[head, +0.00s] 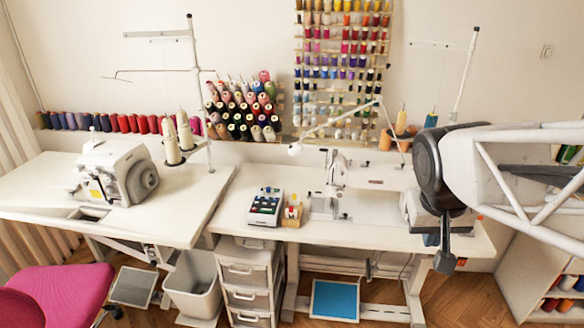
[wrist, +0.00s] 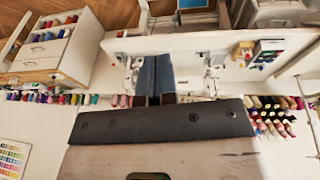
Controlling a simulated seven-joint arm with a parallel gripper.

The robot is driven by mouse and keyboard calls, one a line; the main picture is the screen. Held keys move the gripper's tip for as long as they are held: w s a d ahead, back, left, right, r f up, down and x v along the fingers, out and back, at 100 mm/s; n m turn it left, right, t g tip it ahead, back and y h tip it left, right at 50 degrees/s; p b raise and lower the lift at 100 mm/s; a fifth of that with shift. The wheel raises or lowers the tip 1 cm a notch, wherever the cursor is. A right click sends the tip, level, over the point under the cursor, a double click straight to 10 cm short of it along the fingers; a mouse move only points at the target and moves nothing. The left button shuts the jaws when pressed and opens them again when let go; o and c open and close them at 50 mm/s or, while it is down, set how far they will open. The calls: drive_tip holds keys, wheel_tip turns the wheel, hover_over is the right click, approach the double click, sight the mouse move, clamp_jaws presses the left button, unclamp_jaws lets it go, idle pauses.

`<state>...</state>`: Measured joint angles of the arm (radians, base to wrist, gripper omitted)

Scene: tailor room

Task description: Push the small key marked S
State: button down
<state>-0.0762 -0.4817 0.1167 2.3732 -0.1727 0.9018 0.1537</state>
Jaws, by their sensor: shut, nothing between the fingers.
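A small white box with dark, green and blue keys (head: 265,206) stands on the sewing table, left of the sewing machine. It also shows at the upper right of the wrist view (wrist: 266,52). The keys are too small to read, so I cannot tell which one is marked S. My gripper (head: 445,262) hangs at the right side of the table, well to the right of the key box and apart from it. Its two dark fingers (wrist: 154,78) are together in the wrist view, with nothing held.
A small wooden holder (head: 292,213) stands just right of the key box. The white sewing machine (head: 362,177) and a thin lamp arm (head: 340,122) are between my gripper and the box. A thread stand (head: 464,65) rises behind my arm. Bare tabletop (head: 240,195) lies left of the box.

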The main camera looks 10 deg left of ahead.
drive_tip(key=w+a+n+t+h, duration=0.1)
drive_tip(key=w+a, duration=0.2)
drive_tip(key=w, duration=0.6)
drive_tip(key=w+a+h, duration=0.1)
drive_tip(key=w+a, duration=0.3)
drive_tip(key=w, duration=0.6)
drive_tip(key=n+t, duration=0.4)
drive_tip(key=t, duration=0.1)
hover_over(257, 197)
wheel_tip(257, 197, down, 21)
drive_tip(key=shift+s+f+y, duration=0.15)
drive_tip(key=shift+f+y, duration=0.05)
drive_tip(key=shift+y, duration=0.1)
drive_tip(key=shift+f, duration=0.2)
drive_tip(key=shift+f, duration=4.15)
drive_tip(key=shift+f, duration=0.6)
